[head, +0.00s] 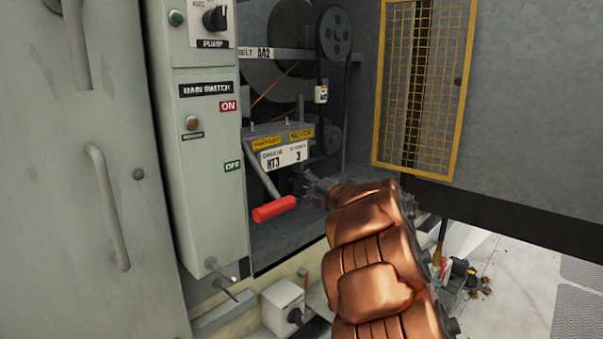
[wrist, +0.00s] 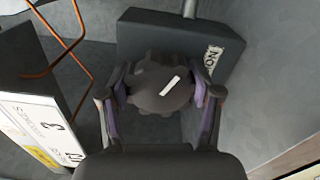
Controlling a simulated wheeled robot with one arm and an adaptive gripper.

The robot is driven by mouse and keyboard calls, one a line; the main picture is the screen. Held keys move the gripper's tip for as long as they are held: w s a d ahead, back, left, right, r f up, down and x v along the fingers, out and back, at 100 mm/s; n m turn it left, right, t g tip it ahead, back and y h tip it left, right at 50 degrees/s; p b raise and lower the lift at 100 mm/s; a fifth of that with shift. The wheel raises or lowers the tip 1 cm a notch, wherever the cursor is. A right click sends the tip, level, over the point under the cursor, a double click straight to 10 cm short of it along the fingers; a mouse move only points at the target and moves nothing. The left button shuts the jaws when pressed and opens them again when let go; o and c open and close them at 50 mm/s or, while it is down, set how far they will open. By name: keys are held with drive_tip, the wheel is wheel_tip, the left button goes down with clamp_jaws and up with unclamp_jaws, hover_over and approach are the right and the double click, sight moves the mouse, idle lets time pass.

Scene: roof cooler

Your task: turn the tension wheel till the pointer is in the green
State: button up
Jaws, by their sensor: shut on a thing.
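The tension wheel (wrist: 155,102) is a dark grey, lobed knob with a white bar mark on its face, in the middle of the wrist view. The mark slants up to the right. My gripper (wrist: 163,90) is shut on the wheel, with one finger on its left side and one on its right. In the head view my gripper (head: 318,188) reaches into the open bay, and I cannot make out the wheel there. No pointer or green zone can be made out in either view.
A red-handled lever (head: 274,208) sticks out left of my gripper, below a labelled box (head: 284,154). Belt pulleys (head: 335,32) stand above. A switch panel (head: 205,140) borders the bay on the left. A yellow-framed mesh guard (head: 452,160) is on the right.

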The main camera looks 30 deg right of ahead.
drive_tip(key=m+p, duration=0.5)
drive_tip(key=p, duration=0.1)
drive_tip(key=shift+r+m, duration=0.1)
drive_tip(key=shift+m, duration=0.2)
drive_tip(key=m+p, duration=0.2)
drive_tip(key=shift+m+p, duration=0.4)
drive_tip(key=shift+f+m+p, duration=0.3)
drive_tip(key=shift+m+p, duration=0.35)
drive_tip(key=shift+m, duration=0.15)
drive_tip(key=shift+f, duration=0.1)
drive_tip(key=o, duration=1.1)
drive_tip(key=v, duration=1.2)
